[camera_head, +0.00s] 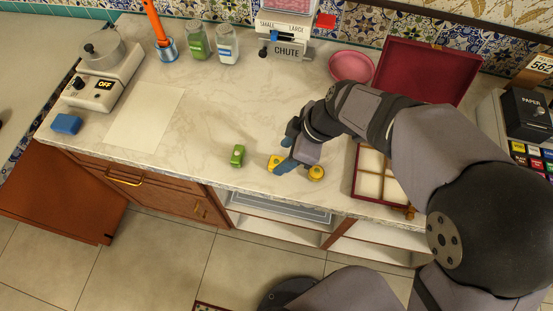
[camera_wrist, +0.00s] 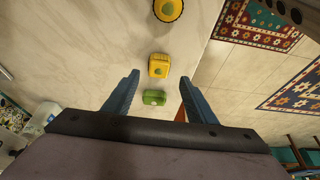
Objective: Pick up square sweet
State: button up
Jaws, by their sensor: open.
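A yellow square sweet with a small green spot on top lies on the counter (camera_head: 200,160); it shows in the wrist view (camera_wrist: 159,65) and beside my fingers in the head view (camera_head: 273,162). A green oblong sweet (camera_head: 237,155) lies to its left, and it also shows in the wrist view (camera_wrist: 154,97). A round yellow sweet with a dark centre (camera_head: 316,174) lies to the right, at the top edge of the wrist view (camera_wrist: 168,9). My gripper (camera_head: 285,153) is open and empty. In the wrist view, its blue fingers (camera_wrist: 159,77) frame the space around the square sweet; their height above it is unclear.
A divided box (camera_head: 355,183) stands right of the sweets, partly behind my arm, with a dark red lid (camera_head: 425,68) behind. A pink bowl (camera_head: 351,66) and glass jars (camera_head: 228,46) are at the back. The counter's front edge is close to the sweets.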

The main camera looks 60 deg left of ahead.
aim_at(278, 162)
jog(key=shift+w+p+x, duration=0.1)
jog(key=shift+p+x, duration=0.4)
jog(key=shift+x, duration=0.75)
jog(key=shift+w+p+x, duration=0.15)
jog(key=shift+p+x, duration=0.35)
jog(key=shift+x, duration=0.75)
jog(key=shift+f, duration=0.1)
jog(key=c, duration=1.1)
